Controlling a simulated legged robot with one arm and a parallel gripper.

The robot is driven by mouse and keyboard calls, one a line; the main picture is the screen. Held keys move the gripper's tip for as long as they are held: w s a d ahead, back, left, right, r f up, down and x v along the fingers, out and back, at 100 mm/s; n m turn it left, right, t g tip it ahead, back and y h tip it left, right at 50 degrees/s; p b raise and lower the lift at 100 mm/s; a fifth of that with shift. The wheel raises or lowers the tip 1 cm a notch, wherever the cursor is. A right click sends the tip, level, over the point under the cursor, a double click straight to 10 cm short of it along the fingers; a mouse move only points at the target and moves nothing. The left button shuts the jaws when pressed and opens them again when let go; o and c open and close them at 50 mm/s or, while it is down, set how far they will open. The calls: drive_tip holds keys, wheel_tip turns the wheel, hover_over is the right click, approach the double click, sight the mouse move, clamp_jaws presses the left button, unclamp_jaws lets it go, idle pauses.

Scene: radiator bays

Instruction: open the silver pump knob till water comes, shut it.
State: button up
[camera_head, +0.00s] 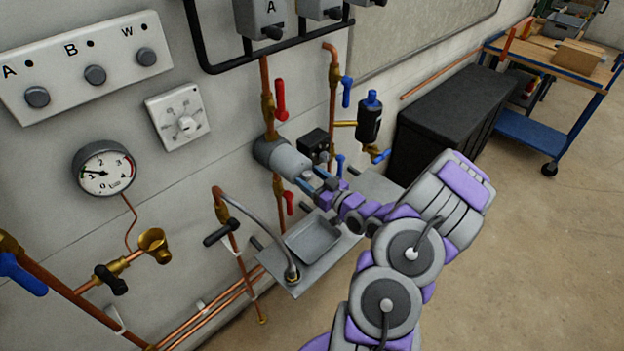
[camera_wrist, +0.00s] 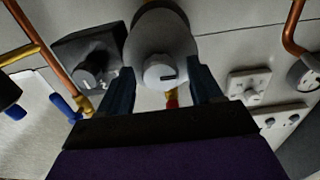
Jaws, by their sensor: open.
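The silver pump (camera_head: 283,157) is a grey cylinder on the copper pipe at the wall, in the middle of the head view. Its round knob face (camera_wrist: 161,71) with a short dark mark shows in the wrist view, between my two fingers. My gripper (camera_head: 315,183) is open, with its blue fingertips close to the front of the pump. In the wrist view one finger stands on each side of the knob. I cannot tell whether they touch it. In the head view my gripper hides part of the pump's front.
A grey tray (camera_head: 314,238) sits on a shelf below, beside a hose end (camera_head: 292,272). Red lever (camera_head: 281,100) and blue lever (camera_head: 347,92) are near the pump. A black box with a dial (camera_head: 314,143) and a dark bottle (camera_head: 369,116) are close on the right. A pressure gauge (camera_head: 104,168) hangs left.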

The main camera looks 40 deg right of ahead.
drive_tip(key=c, duration=1)
drive_tip(key=shift+c, duration=0.2)
drive_tip(key=shift+r+p, duration=0.1)
drive_tip(key=shift+p, duration=0.45)
drive_tip(key=m+p, duration=0.3)
drive_tip(key=p, duration=0.1)
drive_tip(key=shift+r, duration=0.2)
drive_tip(key=m+p, duration=0.2)
drive_tip(key=p, duration=0.1)
drive_tip(key=shift+d+m, duration=0.1)
drive_tip(key=shift+m, duration=0.3)
drive_tip(key=m+p, duration=0.3)
drive_tip(key=shift+d+f+m, duration=0.1)
drive_tip(key=shift+m, duration=0.2)
drive_tip(key=shift+f+m+p, duration=0.2)
drive_tip(key=shift+m+p, duration=0.95)
drive_tip(key=shift+m, duration=0.75)
